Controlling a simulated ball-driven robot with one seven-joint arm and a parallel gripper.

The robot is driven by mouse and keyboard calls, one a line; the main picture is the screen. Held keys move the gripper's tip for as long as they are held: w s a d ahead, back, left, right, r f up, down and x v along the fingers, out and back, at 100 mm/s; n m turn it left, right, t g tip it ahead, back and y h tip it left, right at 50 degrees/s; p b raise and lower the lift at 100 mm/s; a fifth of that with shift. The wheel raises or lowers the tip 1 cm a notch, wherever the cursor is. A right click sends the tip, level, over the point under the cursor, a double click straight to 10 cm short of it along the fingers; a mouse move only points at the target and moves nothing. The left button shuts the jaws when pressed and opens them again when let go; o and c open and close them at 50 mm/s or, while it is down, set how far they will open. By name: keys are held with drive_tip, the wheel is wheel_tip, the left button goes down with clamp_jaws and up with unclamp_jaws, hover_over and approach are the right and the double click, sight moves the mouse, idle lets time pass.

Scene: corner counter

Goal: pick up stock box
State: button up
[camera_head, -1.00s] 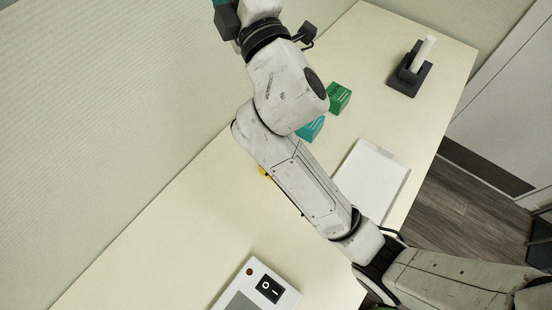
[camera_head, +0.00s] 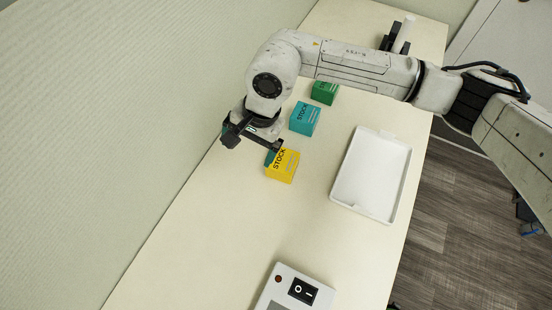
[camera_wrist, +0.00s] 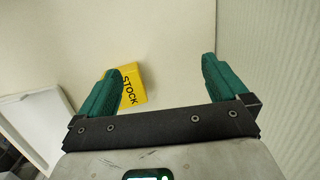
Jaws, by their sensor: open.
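A yellow box marked STOCK (camera_head: 281,167) stands on the cream counter, the nearest of three stock boxes in the head view. A teal box (camera_head: 304,118) and a green box (camera_head: 324,92) stand in a row behind it. My gripper (camera_head: 250,150) is above the counter at the left of the yellow box. In the wrist view my gripper (camera_wrist: 168,80) has its two green fingers wide apart with nothing between them. The yellow box also shows there (camera_wrist: 133,85), beyond the left finger, which covers part of it.
A white shallow tray (camera_head: 345,190) lies right of the boxes, near the counter's right edge. A device with a black switch (camera_head: 302,291) is at the front. A dark holder with a white cylinder (camera_head: 402,36) stands at the back. A wall borders the left.

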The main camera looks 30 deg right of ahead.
sight(283, 160)
drive_tip(key=d+f+h, duration=0.1)
drive_tip(key=d, duration=0.1)
drive_tip(key=d+f+h, duration=0.1)
drive_tip(key=d, duration=0.2)
drive_tip(key=d+f+h, duration=0.1)
drive_tip(key=d, duration=0.2)
drive_tip(key=shift+s+d+g, duration=0.2)
drive_tip(key=shift+s+g, duration=0.1)
drive_tip(key=shift+s, duration=0.1)
wheel_tip(283, 160, down, 4)
drive_tip(key=shift+f+p, duration=0.25)
drive_tip(key=shift+p, duration=0.1)
drive_tip(key=shift+s+a+f+p, duration=0.15)
drive_tip(key=shift+f+p, duration=0.2)
drive_tip(key=shift+f, duration=1.15)
drive_tip(key=shift+s+f+p, duration=0.15)
drive_tip(key=shift+f+p, duration=0.2)
drive_tip(key=shift+f, duration=1.1)
drive_tip(key=shift+c, duration=0.2)
drive_tip(key=c, duration=1)
drive_tip(key=shift+o, duration=0.2)
drive_tip(key=shift+r, duration=0.1)
